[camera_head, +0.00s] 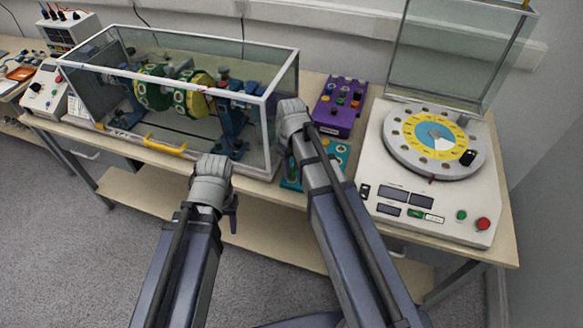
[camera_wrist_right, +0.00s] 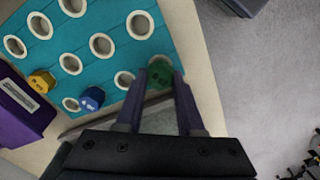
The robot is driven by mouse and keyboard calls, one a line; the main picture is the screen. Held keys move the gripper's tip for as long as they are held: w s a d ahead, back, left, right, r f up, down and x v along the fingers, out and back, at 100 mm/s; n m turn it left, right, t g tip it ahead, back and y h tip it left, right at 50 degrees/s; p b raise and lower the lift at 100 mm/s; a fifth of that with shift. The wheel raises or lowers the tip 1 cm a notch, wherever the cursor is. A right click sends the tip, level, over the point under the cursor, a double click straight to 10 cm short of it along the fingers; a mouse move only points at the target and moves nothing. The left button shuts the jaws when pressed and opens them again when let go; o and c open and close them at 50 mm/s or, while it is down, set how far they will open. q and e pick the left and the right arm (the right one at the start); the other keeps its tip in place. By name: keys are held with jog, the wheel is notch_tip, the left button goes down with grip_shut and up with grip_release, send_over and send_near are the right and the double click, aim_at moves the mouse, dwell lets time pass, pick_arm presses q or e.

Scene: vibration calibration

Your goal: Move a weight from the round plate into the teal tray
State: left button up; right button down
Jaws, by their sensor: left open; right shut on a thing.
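The teal tray (camera_head: 292,182) lies on the bench, partly hidden behind my right arm. In the right wrist view the tray (camera_wrist_right: 105,20) shows rows of white-ringed holes, a yellow weight (camera_wrist_right: 42,81) and a blue weight (camera_wrist_right: 91,98). My right gripper (camera_wrist_right: 160,82) is shut on a green weight (camera_wrist_right: 160,72) at the tray's edge; I cannot tell whether it sits in a hole or just above one. The round plate (camera_head: 435,165) has a yellow ring and holes along its rim, with a black piece (camera_head: 467,157) on it. My left gripper (camera_head: 233,205) is open and empty in front of the bench.
A glass case (camera_head: 275,120) with a green and yellow rotor (camera_head: 170,88) stands left of the tray. A purple box (camera_head: 340,105) stands behind the tray and also shows in the right wrist view (camera_wrist_right: 20,105). A raised clear cover (camera_head: 450,55) stands behind the plate.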

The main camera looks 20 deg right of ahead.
jog(key=shift+f+b, duration=1)
dwell(0.6)
jog(key=shift+c, duration=2.2)
grip_release()
jog(key=shift+r, duration=0.2)
notch_tip(320, 180, up, 8)
jog(key=p, duration=0.8)
jog(key=shift+f, duration=0.2)
jog(key=s+a+m+h, duration=0.1)
jog(key=s+a, duration=0.9)
jog(key=s, duration=0.4)
jog(key=shift+s+a, duration=0.2)
jog(key=shift+s, duration=0.05)
